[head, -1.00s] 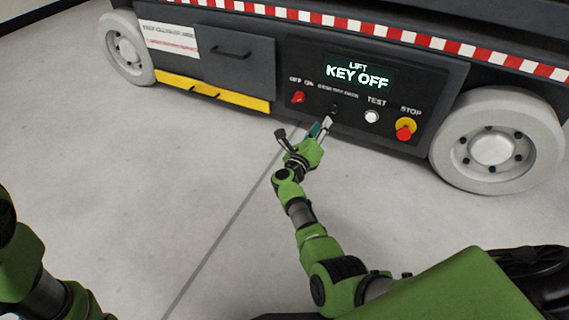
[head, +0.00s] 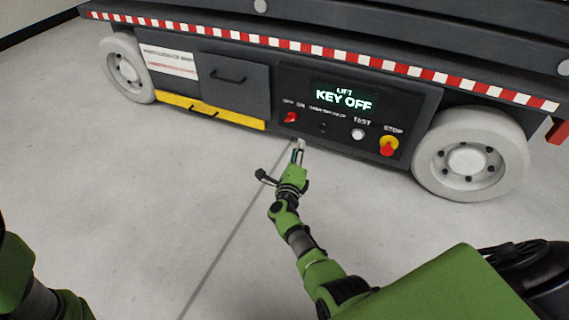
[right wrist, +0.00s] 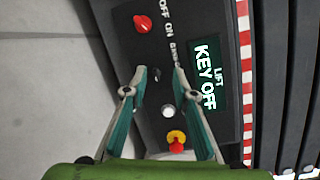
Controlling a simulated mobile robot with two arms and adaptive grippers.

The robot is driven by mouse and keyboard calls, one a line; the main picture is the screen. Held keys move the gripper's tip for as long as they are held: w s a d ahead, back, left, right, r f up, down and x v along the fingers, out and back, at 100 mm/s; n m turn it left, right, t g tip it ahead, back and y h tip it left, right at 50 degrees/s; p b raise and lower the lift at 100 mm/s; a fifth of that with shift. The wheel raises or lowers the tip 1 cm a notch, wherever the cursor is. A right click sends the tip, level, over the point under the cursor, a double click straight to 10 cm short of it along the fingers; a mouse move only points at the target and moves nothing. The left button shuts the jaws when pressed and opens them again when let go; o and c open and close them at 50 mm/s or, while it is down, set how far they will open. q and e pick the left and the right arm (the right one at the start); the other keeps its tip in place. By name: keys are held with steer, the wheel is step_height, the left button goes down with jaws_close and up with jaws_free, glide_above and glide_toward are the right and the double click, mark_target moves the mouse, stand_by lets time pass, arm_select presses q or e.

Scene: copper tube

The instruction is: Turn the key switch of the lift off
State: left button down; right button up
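The lift's dark control panel (head: 350,105) has a lit display (head: 343,98) reading "LIFT KEY OFF". A red switch knob (head: 291,117) sits under the OFF and ON labels; it also shows in the right wrist view (right wrist: 143,23). A dark round fitting (head: 322,127) sits to its right, under small unreadable lettering. My right gripper (head: 299,146) is just in front of the panel's lower edge. In the right wrist view my right gripper (right wrist: 160,72) is open, with nothing between its fingers. My left gripper is outside the frames.
A white TEST button (head: 358,134) and a red STOP button on a yellow base (head: 387,147) sit right of the dark fitting. Pale wheels (head: 470,158) flank the panel and cabinet. A yellow strip (head: 210,108) runs low on the left. The floor in front is clear.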

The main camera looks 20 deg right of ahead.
steer(key=s+a+r+n+y+p, duration=0.2)
steer(key=s+a+n+y+p, duration=0.5)
steer(key=n+p, duration=0.5)
steer(key=s+a+p, duration=0.1)
steer(key=p, duration=0.5)
steer(key=shift+s+a+n+g, duration=0.2)
steer(key=shift+a+n+g, duration=0.1)
steer(key=shift+a, duration=0.05)
